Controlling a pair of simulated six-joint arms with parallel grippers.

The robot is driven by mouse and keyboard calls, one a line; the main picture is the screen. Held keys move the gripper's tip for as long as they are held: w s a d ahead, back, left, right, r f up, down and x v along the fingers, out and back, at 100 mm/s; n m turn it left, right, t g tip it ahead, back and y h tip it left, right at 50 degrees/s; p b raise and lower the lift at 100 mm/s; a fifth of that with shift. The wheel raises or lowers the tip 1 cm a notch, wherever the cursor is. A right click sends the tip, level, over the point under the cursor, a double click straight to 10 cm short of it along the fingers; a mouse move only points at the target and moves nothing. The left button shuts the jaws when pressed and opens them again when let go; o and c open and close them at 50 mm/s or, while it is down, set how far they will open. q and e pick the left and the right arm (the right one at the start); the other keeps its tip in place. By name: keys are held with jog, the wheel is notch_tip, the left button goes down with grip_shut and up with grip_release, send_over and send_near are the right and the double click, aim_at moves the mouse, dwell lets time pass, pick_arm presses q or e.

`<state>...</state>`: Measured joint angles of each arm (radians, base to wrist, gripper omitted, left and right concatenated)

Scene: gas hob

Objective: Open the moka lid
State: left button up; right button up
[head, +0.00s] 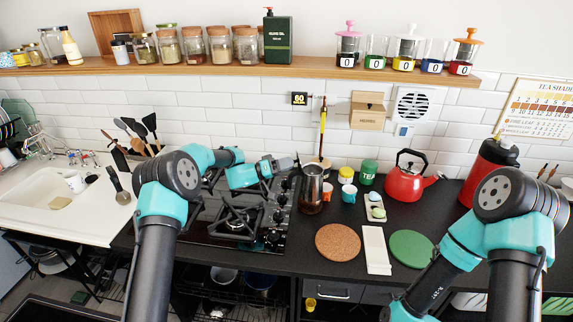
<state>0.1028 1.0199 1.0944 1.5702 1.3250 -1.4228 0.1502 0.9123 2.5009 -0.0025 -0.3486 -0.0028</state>
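A silver, pot-like vessel (312,188), which looks like the moka pot, stands upright on the dark counter just right of the hob. It is small here, and I cannot tell how its lid sits. My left gripper (294,161) is above the hob's back right corner, just left of the pot's top. A small gap seems to lie between them, but contact is hard to judge. Its fingers are too small to show whether they are open or shut. My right arm comes in from the right and bends down past the bottom edge; its gripper is out of view.
A gas hob (222,238) lies left of the pot. A cork mat (338,242), white tray (375,250) and green mat (411,248) lie in front.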

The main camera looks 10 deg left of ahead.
pick_arm(q)
jog(key=o, duration=0.3)
jog(key=v, duration=1.7)
jog(key=shift+a, duration=0.2)
jog(key=shift+s, duration=0.1)
